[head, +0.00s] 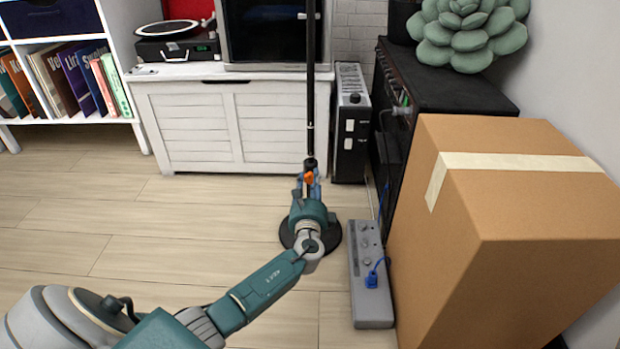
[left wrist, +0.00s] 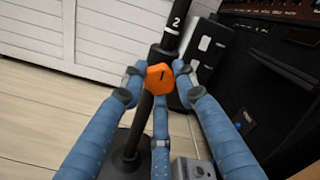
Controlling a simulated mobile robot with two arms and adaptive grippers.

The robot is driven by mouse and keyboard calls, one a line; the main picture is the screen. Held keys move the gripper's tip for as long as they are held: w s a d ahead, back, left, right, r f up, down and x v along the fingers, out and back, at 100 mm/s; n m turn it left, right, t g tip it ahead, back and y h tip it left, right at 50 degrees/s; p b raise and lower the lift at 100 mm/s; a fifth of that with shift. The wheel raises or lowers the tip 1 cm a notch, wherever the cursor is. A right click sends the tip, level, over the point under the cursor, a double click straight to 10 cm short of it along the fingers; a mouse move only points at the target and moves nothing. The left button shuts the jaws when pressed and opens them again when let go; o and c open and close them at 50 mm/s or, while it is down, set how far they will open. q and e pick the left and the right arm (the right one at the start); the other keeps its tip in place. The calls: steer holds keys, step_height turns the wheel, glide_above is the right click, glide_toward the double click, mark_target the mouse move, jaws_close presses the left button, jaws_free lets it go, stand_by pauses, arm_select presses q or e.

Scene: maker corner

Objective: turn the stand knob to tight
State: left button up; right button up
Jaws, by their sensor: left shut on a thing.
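The stand is a thin black pole (head: 311,100) rising from a round dark base (head: 331,238) on the floor. Its orange knob (left wrist: 160,77) is in the middle of the left wrist view, with a dark mark on its face. The knob also shows small in the head view (head: 309,178). My left gripper (left wrist: 158,84) has its blue fingers closed around the knob, two on the sides and one below. The pole carries a white "2" just above the knob. My right gripper is not in view.
A grey power strip (head: 370,270) with a blue plug lies on the floor right of the stand. A large cardboard box (head: 510,240) stands at right. A white cabinet (head: 200,125) is behind. The wooden floor at left is clear.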

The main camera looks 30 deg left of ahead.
arm_select(q)
steer(key=shift+w+d+r+m, duration=0.15)
steer(key=shift+d+m, duration=0.1)
steer(key=shift+m, duration=0.25)
steer(key=shift+f, duration=0.2)
steer(key=o, duration=1.1)
steer(key=shift+o, duration=0.2)
steer(key=shift+s+d+f, duration=0.1)
steer(key=shift+s, duration=0.25)
steer(key=v, duration=1.1)
steer(key=shift+s, duration=0.2)
